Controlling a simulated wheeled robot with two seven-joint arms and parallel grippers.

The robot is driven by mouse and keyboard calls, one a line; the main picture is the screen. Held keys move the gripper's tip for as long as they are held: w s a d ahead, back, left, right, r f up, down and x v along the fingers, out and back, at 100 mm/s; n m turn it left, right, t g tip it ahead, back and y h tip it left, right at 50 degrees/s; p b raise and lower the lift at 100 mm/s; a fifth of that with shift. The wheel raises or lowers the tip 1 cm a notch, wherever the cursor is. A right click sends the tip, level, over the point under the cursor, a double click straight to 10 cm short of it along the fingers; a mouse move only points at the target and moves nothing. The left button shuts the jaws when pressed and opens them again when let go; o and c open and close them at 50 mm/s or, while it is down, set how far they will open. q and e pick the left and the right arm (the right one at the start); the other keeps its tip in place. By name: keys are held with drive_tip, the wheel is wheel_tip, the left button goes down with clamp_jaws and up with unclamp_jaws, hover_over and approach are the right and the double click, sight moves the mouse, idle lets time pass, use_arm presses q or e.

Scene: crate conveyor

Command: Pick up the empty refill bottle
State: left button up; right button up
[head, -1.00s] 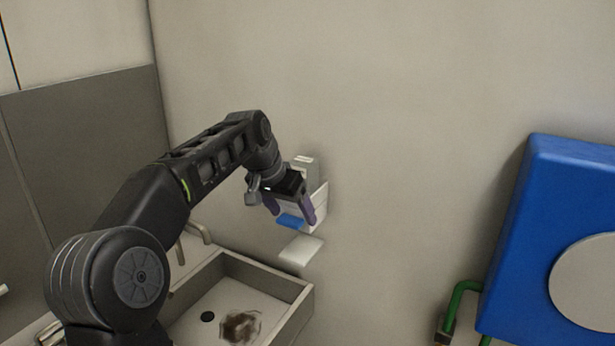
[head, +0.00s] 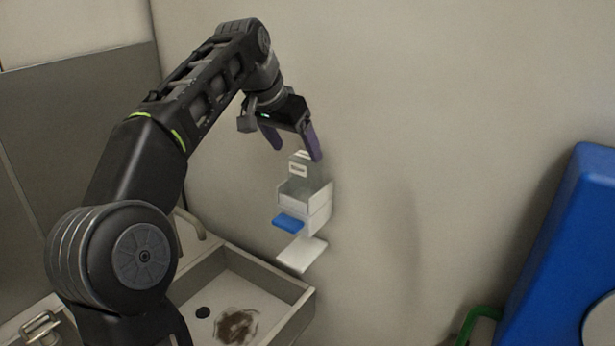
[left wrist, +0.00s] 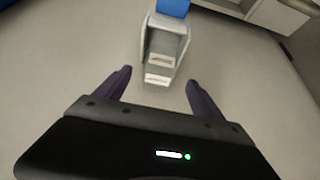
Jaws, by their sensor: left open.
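A white dispenser (head: 317,215) with a blue lever (head: 289,224) is fixed to the wall, its top open. A grey upright part (head: 305,172) with small labels rises at its back. I cannot tell whether it is the refill bottle or the dispenser's back plate; no separate bottle stands out. My left gripper (head: 292,148) is open and empty, just above the dispenser and apart from it. In the left wrist view, the dispenser (left wrist: 184,28) lies beyond the two open fingers (left wrist: 158,84), with labels inside. My right gripper is out of view.
A white tray (head: 301,255) sticks out below the dispenser. A sink (head: 290,298) with a brown stain and a tap (head: 194,224) lies below it. A blue panel (head: 565,240) stands at the right. The wall between is clear.

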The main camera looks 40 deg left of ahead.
sight(305, 166)
use_arm(q)
drive_tip(key=shift+x, duration=1.45)
drive_tip(key=shift+w, duration=0.1)
drive_tip(key=shift+p+x, duration=0.7)
drive_tip(key=shift+x, duration=1.9)
drive_tip(key=c, duration=1.4)
drive_tip(key=shift+c, duration=0.2)
drive_tip(key=shift+r, duration=0.15)
